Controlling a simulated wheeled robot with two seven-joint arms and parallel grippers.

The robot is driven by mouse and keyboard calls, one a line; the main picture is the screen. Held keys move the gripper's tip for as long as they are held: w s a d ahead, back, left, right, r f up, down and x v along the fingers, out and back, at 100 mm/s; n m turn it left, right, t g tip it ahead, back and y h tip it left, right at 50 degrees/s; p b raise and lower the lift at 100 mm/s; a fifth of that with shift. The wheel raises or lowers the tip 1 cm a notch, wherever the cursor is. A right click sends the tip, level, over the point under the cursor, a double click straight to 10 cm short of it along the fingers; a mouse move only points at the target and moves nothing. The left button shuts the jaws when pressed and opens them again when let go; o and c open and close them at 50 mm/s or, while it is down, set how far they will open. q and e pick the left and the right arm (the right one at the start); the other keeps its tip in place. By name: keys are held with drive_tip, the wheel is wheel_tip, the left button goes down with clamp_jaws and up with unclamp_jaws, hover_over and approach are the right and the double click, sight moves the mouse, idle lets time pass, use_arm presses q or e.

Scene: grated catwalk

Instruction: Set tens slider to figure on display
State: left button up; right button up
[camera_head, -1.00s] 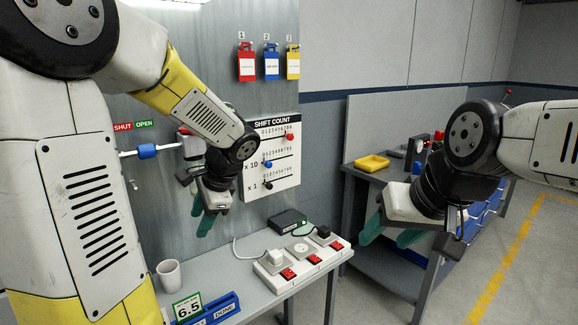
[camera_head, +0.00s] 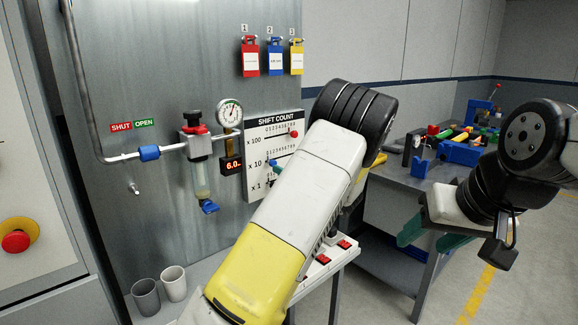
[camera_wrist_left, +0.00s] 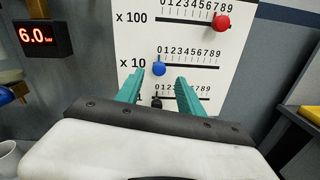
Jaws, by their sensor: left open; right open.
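The white SHIFT COUNT board (camera_head: 258,125) hangs on the grey panel with x100, x10 and x1 rows. Its red knob (camera_wrist_left: 221,22) is near the high end of its row. The blue x10 knob (camera_wrist_left: 159,68) is at the 0 end, as is the black x1 knob (camera_wrist_left: 156,102). A display (camera_wrist_left: 38,38) reads 6.0 in red; it also shows in the head view (camera_head: 231,166). My left gripper (camera_wrist_left: 160,78) is open, its teal fingertips on either side of the blue knob in the picture; contact is unclear. My forearm hides most of it. My right gripper (camera_head: 430,238) is open and empty.
A gauge (camera_head: 229,112) and a pipe with a valve (camera_head: 197,140) are left of the board. Two cups (camera_head: 173,283) stand on the shelf below. Coloured tags (camera_head: 272,58) hang above. A cluttered workbench (camera_head: 440,180) is at right.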

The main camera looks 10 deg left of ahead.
sight(271, 163)
use_arm(q)
drive_tip(key=x, duration=0.5)
drive_tip(key=shift+w+a, duration=0.15)
drive_tip(key=shift+a, duration=0.15)
clamp_jaws()
idle(1.1)
